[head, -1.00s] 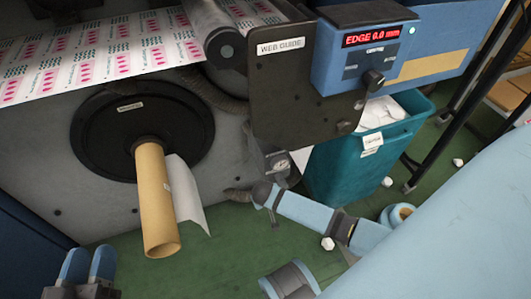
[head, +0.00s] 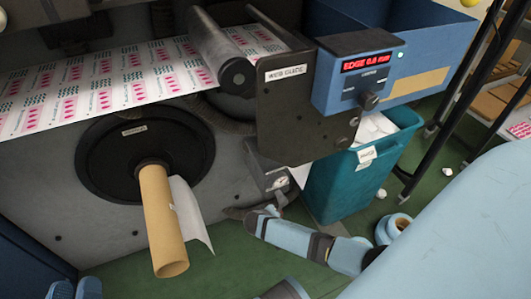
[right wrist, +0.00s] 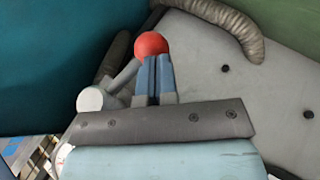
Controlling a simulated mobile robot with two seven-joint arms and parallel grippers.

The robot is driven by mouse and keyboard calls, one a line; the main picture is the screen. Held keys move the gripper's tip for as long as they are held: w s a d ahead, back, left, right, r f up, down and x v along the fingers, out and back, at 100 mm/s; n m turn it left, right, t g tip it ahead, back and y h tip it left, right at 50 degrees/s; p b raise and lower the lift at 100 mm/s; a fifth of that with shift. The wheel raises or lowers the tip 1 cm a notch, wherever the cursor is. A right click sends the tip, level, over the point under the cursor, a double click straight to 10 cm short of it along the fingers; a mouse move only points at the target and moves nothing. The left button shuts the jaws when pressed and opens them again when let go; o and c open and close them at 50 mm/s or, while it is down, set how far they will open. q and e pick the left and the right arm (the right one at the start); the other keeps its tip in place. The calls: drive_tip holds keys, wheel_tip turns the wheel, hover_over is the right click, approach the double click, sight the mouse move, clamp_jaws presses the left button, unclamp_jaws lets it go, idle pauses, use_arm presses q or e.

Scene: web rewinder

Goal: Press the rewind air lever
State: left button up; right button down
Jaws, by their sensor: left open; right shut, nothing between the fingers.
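The rewind air lever shows in the right wrist view as a red ball knob (right wrist: 151,44) on a grey arm from a pale round hub (right wrist: 90,99). My right gripper (right wrist: 158,58) is shut and empty, its blue fingertips at the lower right edge of the knob. I cannot tell whether they touch it. In the head view my right arm reaches below the small gauge unit (head: 275,179) under the web guide plate; the knob cannot be made out there. My left gripper (head: 75,289) is open at the bottom left, mostly cut off by the frame edge.
A brown core tube (head: 162,220) juts out from the black rewind disc (head: 105,160). A teal waste bin (head: 340,185) with paper stands right of the gauge unit. The web guide box (head: 365,75) overhangs this area. A ribbed hose (right wrist: 230,25) runs near the knob.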

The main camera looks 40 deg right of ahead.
drive_tip(key=d+h, duration=0.1)
drive_tip(key=d+f+h+b, duration=0.1)
drive_tip(key=h, duration=0.1)
drive_tip(key=shift+s+f+n, duration=0.2)
drive_tip(key=shift+f+n, duration=0.1)
drive_tip(key=shift+n, duration=0.1)
drive_tip(key=h, duration=0.1)
drive_tip(key=d+h+b, duration=0.1)
drive_tip(key=h, duration=0.1)
drive_tip(key=shift+s+d+n+g, duration=0.2)
drive_tip(key=shift+d+n+g, duration=0.1)
drive_tip(key=shift+n, duration=0.1)
use_arm(q)
wheel_tip(320, 180, down, 4)
drive_tip(key=shift+w+r+g, duration=0.15)
drive_tip(key=shift+g, duration=0.75)
use_arm(e)
drive_tip(key=shift+s+d, duration=0.1)
drive_tip(key=shift+d, duration=0.2)
use_arm(q)
drive_tip(key=shift+b, duration=0.3)
use_arm(e)
drive_tip(key=shift+d, duration=0.1)
use_arm(q)
drive_tip(key=shift+d, duration=0.1)
use_arm(e)
drive_tip(key=shift+d, duration=0.1)
drive_tip(key=shift+f, duration=0.1)
